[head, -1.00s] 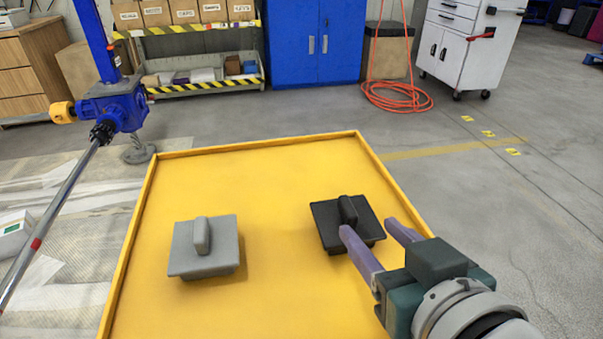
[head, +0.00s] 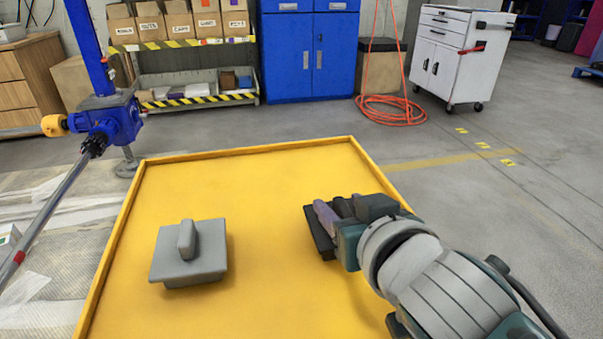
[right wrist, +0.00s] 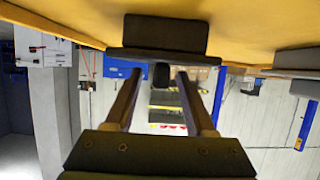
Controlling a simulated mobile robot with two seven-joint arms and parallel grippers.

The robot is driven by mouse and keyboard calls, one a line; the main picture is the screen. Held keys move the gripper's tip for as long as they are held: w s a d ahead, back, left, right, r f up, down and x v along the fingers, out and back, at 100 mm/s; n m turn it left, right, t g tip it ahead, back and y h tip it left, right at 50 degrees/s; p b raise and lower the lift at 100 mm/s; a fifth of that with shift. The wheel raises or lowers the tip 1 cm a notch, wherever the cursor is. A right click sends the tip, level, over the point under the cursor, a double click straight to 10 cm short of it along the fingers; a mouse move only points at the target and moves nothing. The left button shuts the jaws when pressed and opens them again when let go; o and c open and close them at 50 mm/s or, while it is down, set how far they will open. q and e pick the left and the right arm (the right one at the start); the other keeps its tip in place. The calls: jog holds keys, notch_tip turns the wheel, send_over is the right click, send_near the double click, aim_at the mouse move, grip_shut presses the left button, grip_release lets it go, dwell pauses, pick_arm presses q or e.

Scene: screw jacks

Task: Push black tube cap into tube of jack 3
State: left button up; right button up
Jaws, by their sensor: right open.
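The black tube cap (head: 318,238), a square plate with an upright handle, sits on the yellow tray (head: 250,165), partly hidden by my right gripper (head: 333,211). In the right wrist view, the cap's plate (right wrist: 165,53) is ahead of my open right gripper (right wrist: 160,88), and its dark handle shows between the two fingers, not visibly clamped. A blue screw jack (head: 112,122) with a post, a yellow end piece and a long grey shaft stands at the left; I cannot read a number on it. My left gripper is not in view.
A grey tube cap (head: 190,255) sits on the tray left of the black one; its edge shows in the right wrist view (right wrist: 285,74). The tray has a raised rim. Behind are a shelf with boxes (head: 190,60), a blue cabinet (head: 308,55) and a white tool cart (head: 455,60).

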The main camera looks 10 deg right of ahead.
grip_shut()
dwell(0.7)
